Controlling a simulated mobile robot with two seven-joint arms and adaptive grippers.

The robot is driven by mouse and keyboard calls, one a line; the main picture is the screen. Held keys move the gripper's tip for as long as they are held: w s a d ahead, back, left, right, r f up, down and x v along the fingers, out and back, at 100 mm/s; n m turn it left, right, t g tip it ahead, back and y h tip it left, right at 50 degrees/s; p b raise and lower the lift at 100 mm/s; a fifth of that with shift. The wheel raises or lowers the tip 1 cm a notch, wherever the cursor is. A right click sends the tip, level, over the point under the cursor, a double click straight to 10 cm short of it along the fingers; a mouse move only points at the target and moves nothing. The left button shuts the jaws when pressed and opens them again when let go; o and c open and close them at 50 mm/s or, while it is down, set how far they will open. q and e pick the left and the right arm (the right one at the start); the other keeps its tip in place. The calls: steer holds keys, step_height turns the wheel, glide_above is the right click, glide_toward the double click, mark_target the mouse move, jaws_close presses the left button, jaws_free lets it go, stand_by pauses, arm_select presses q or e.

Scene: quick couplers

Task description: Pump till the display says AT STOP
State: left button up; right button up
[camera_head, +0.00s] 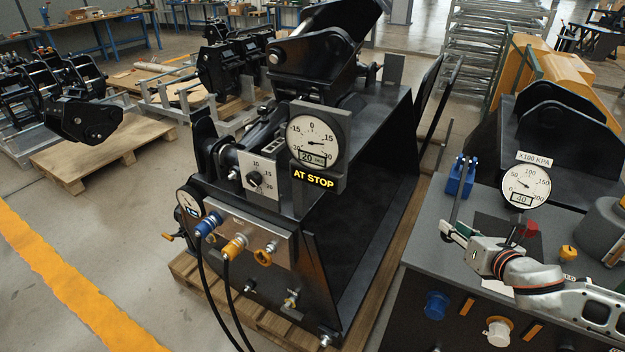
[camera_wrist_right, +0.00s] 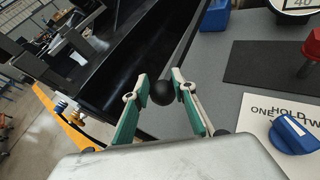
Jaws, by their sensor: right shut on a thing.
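The display (camera_head: 313,179) on the black machine is lit and reads AT STOP in yellow letters. The round dial (camera_head: 313,137) above it shows 20 DEG, with its needle right of zero. My left gripper is not in view.
A pressure gauge (camera_head: 526,186) marked X100 KPA reads 40 on the bench. A red knob (camera_head: 527,229), a yellow knob (camera_head: 568,253) and a blue knob (camera_wrist_right: 294,133) stand near my right arm. Two hoses hang from the machine's couplers (camera_head: 234,247).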

steer(key=shift+s+f, duration=0.15)
steer(key=shift+f, duration=0.05)
steer(key=o, duration=1.2)
steer(key=shift+o, duration=0.3)
steer(key=shift+r, duration=0.1)
steer(key=p+v, duration=0.3)
steer(key=v, duration=0.4)
steer(key=shift+a, duration=0.2)
